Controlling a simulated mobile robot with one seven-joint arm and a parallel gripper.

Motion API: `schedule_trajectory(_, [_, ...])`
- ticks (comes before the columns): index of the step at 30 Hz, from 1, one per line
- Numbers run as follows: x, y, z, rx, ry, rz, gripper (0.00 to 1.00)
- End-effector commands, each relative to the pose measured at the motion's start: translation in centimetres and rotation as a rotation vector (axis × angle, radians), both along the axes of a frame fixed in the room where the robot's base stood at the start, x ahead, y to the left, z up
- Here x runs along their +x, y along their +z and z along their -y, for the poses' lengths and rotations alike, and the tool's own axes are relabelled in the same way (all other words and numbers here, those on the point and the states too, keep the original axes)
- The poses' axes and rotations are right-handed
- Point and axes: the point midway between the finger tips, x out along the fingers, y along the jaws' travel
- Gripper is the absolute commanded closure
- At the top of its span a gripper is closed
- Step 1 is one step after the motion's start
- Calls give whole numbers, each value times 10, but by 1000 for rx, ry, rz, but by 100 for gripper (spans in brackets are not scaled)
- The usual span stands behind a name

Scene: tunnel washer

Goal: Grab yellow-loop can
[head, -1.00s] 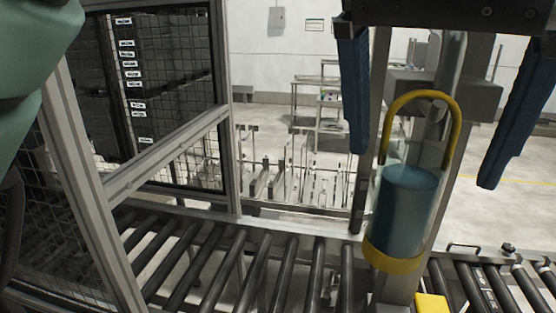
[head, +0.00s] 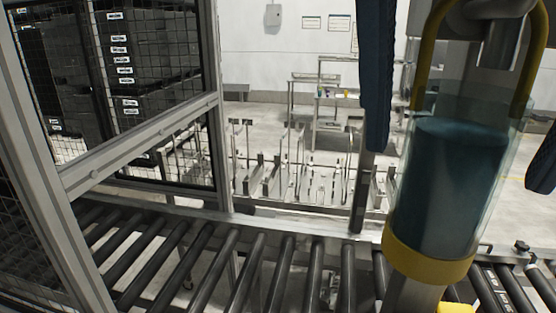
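The yellow-loop can (head: 452,195) is large at the right of the head view. It is a clear cylinder with dark teal contents, a yellow base ring and a yellow loop handle whose top is cut off. It is near upright, tilted a little. My gripper (head: 458,165) shows as two dark blue fingers, one on each side of the can in the picture, spread wide. No contact between fingers and can is visible, and I cannot tell whether the can is in depth between them. What supports the can is not clear.
A roller conveyor (head: 235,260) runs across below. A framed mesh guard (head: 140,150) stands at the left, with dark labelled stacks behind it. A grey post rises behind the can, with a yellow block (head: 455,308) at the bottom edge. Metal racks (head: 330,85) stand farther back.

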Motion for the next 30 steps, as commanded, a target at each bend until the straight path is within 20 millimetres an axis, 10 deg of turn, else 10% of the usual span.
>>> schedule_trajectory(15, [0, 0, 0, -1, 0, -1, 97])
schedule_trajectory(30, [4, 6, 1, -1, -1, -1, 100])
